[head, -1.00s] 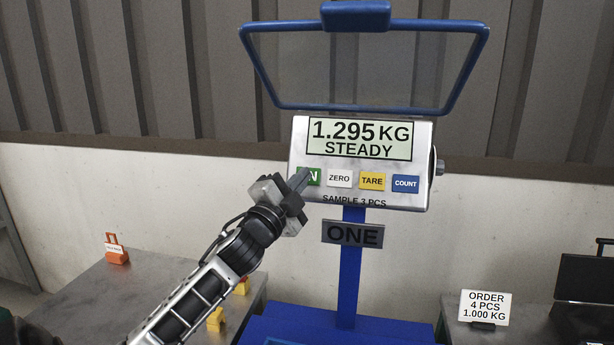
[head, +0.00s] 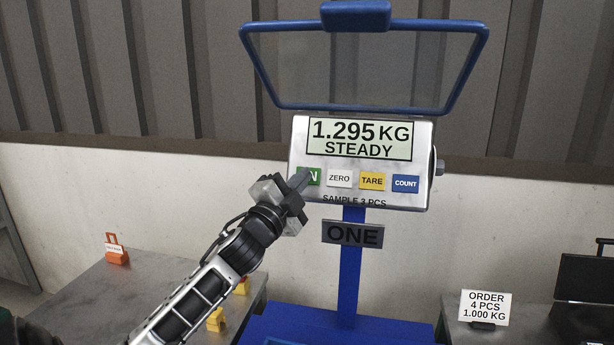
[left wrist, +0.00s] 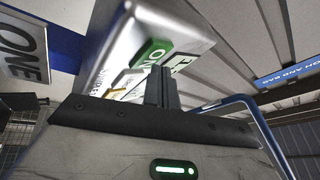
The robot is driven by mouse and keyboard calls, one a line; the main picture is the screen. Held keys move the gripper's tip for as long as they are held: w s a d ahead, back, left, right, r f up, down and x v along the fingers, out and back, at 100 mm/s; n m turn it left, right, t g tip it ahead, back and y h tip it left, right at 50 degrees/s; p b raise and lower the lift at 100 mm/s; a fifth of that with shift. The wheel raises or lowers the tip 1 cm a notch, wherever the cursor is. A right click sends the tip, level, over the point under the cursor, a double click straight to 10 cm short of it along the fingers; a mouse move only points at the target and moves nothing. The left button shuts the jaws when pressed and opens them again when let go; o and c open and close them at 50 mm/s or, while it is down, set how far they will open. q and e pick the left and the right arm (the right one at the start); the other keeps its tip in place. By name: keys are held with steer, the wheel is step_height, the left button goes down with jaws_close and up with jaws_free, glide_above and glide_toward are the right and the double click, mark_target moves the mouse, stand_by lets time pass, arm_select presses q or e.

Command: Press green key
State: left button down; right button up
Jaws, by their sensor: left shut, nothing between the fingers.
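The green key (head: 313,177) is the leftmost key on the scale's silver display head (head: 430,160). My left gripper (head: 299,180) is shut and empty, its fingertips in front of the left part of the green key, covering part of its lettering. In the left wrist view the green key (left wrist: 152,52) shows just beyond the shut fingers (left wrist: 161,85); I cannot tell whether they touch it. The display (head: 358,139) reads 1.295 KG STEADY. My right gripper is not in view.
White ZERO (head: 339,178), yellow TARE (head: 372,181) and blue COUNT (head: 405,184) keys sit right of the green key. A ONE plate (head: 352,234) is on the blue post (head: 350,280). An order card (head: 485,306) stands at right. An orange object (head: 116,250) is on the left table.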

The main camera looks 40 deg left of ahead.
arm_select(q)
steer(key=shift+w+a+f, duration=0.15)
steer(key=shift+w, duration=0.1)
stand_by(0.4)
steer(key=shift+s+d+r+p, duration=0.2)
steer(key=shift+s+p, duration=0.15)
steer(key=shift+s, duration=0.05)
steer(key=s+d+r+p, duration=0.2)
steer(key=s+p, duration=0.1)
steer(key=s, duration=0.1)
steer(key=shift+s+d+r, duration=0.2)
steer(key=shift+s+d, duration=0.15)
steer(key=shift+s, duration=0.05)
stand_by(0.3)
stand_by(0.4)
